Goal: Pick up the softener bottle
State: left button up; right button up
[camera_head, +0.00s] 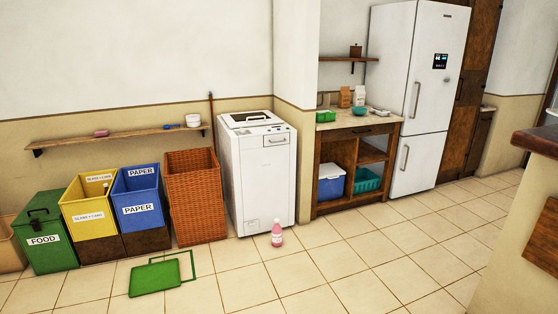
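A pink bottle with a white cap (277,234), which looks like the softener bottle, stands upright on the tiled floor. It is just in front of the lower right part of the white washing machine (263,185). A small gap or contact with the machine cannot be told apart. Neither of my grippers shows in the head view, and nothing covers the bottle.
Left of the machine stand a wicker basket (195,205), a blue paper bin (138,195), a yellow bin (90,215) and a green food bin (45,240). A green lid (154,278) lies on the floor. A counter corner (540,143) juts in at right. Floor right of the bottle is clear.

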aim_at(277, 231)
jog(key=i, duration=3)
jog(key=i+l+u, duration=0.1)
jog(key=i, duration=1.4)
